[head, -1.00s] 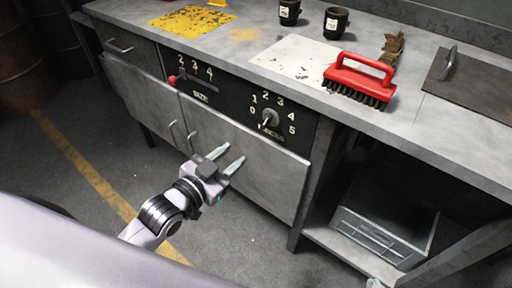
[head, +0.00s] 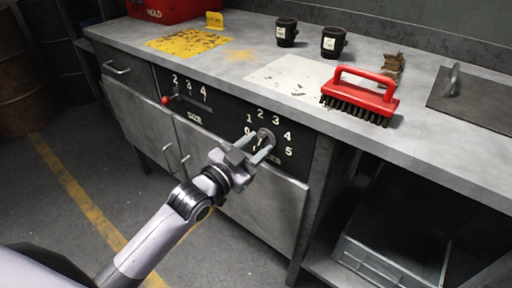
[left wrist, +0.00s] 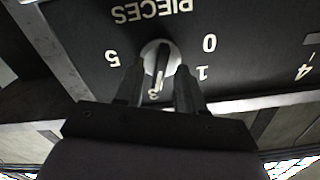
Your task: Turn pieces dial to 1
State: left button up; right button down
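The pieces dial (head: 265,138) is a round metal knob with a raised bar, on the black front panel, ringed by the numbers 0 to 5. In the left wrist view the panel appears upside down. There the dial (left wrist: 163,58) lies between the two fingers, with its bar running roughly toward the 3; the exact setting is hard to tell. My left gripper (head: 256,146) is open in front of the dial, its fingers (left wrist: 160,88) on either side of the bar with gaps. Contact is not visible. My right gripper is not in view.
The size slider (head: 168,100) with a red knob is left of the dial. Above, the bench holds a red brush (head: 361,97), two dark cups (head: 333,42), a yellow stained plate (head: 188,42) and a red box (head: 160,8). Cabinet doors (head: 250,195) are below.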

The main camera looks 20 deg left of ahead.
pick_arm(q)
jog(key=shift+w+d, duration=0.1)
jog(key=shift+w, duration=0.1)
grip_shut()
